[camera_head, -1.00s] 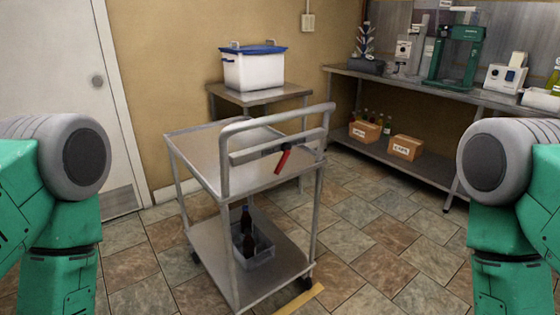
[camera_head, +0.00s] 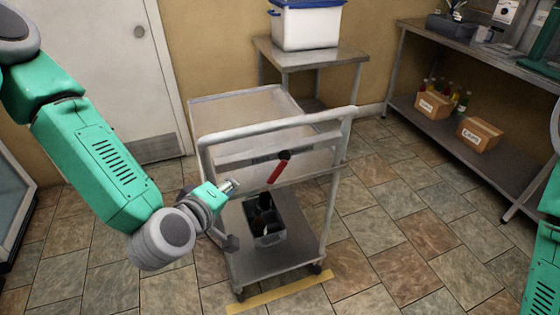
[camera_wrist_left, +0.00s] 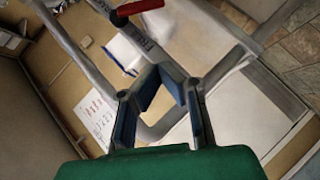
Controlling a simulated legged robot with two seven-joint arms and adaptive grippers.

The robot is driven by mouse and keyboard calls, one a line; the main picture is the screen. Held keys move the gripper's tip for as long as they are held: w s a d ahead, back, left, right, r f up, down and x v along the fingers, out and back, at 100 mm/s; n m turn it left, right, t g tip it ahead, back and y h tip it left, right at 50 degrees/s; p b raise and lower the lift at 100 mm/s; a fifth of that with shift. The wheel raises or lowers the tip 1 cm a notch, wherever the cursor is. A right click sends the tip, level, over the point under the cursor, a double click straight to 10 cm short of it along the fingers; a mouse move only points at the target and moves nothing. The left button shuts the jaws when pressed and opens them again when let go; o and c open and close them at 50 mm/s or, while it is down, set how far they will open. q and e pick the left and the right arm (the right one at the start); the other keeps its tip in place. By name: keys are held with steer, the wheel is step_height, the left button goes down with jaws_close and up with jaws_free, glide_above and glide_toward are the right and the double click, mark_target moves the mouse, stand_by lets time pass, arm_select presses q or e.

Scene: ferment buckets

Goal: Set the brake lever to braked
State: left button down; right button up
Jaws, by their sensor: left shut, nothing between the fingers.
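The brake lever (camera_head: 275,173) has a red handle on a dark pivot on the near side of the cart (camera_head: 240,104), below the push bar. The handle slants down and left from the pivot. In the left wrist view the red handle (camera_wrist_left: 138,7) shows at the top edge, beyond my fingers. My left gripper (camera_head: 232,185) is left of the lever, apart from it and near the cart's left upright. Its fingers (camera_wrist_left: 163,70) are shut and empty. My right gripper is out of view.
A grey bin with dark bottles (camera_head: 270,239) stands on the cart's lower shelf. A white tub with a blue lid (camera_head: 306,26) is on the steel table behind. Cardboard boxes (camera_head: 433,104) sit under the right bench. The floor right of the cart is clear.

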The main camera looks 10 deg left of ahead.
arm_select(q)
glide_toward(278, 168)
steer(key=w+a+f, duration=0.3)
steer(key=w+a, duration=0.2)
steer(key=d, duration=0.1)
steer(key=w+d+f, duration=0.1)
steer(key=d+f, duration=0.1)
steer(key=shift+w+d+f, duration=0.2)
steer(key=shift+w+f, duration=0.05)
steer(key=shift+w, duration=0.15)
steer(key=shift+a, duration=0.1)
